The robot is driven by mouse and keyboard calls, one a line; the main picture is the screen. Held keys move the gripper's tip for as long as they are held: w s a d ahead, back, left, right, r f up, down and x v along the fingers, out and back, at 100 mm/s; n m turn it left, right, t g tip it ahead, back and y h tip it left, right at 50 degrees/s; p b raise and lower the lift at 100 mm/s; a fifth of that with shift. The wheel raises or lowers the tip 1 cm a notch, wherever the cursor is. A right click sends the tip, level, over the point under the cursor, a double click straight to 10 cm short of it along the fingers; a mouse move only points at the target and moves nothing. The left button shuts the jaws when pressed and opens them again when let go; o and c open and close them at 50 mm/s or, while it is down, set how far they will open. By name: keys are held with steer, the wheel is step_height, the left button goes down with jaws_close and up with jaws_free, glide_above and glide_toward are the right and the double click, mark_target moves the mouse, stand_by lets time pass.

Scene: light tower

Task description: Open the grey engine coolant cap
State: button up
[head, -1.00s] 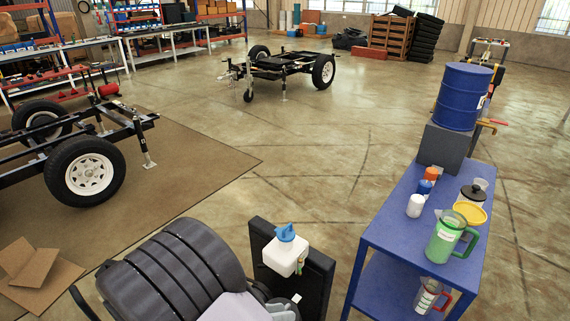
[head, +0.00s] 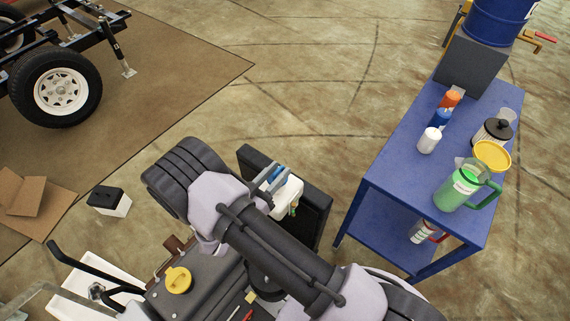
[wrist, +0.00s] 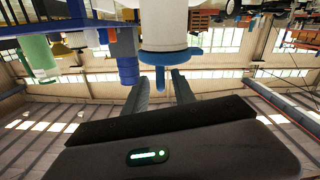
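A white coolant tank (head: 284,194) with a blue cap (head: 277,172) stands against a dark panel in the head view. I see no grey cap on it. My gripper (head: 270,178) reaches the cap from the left, its fingers beside the cap. In the wrist view, which is upside down, the tank (wrist: 165,24) and its blue cap (wrist: 172,53) are at top centre. My open fingers (wrist: 161,88) point at the cap, with its blue tab between their tips. Contact cannot be told. A yellow cap (head: 178,281) sits on the dark engine (head: 205,290).
A blue table (head: 385,207) to the right holds bottles, a green jug (head: 460,189) and a yellow lid (head: 492,155). A black radiator-like panel (head: 318,210) stands behind the tank. A black-and-white box (head: 110,201) and cardboard (head: 35,200) lie on the left.

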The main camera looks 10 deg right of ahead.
mark_target(280, 169)
steer(key=x, duration=0.4)
steer(key=shift+c, duration=0.4)
jaws_close()
stand_by(1.0)
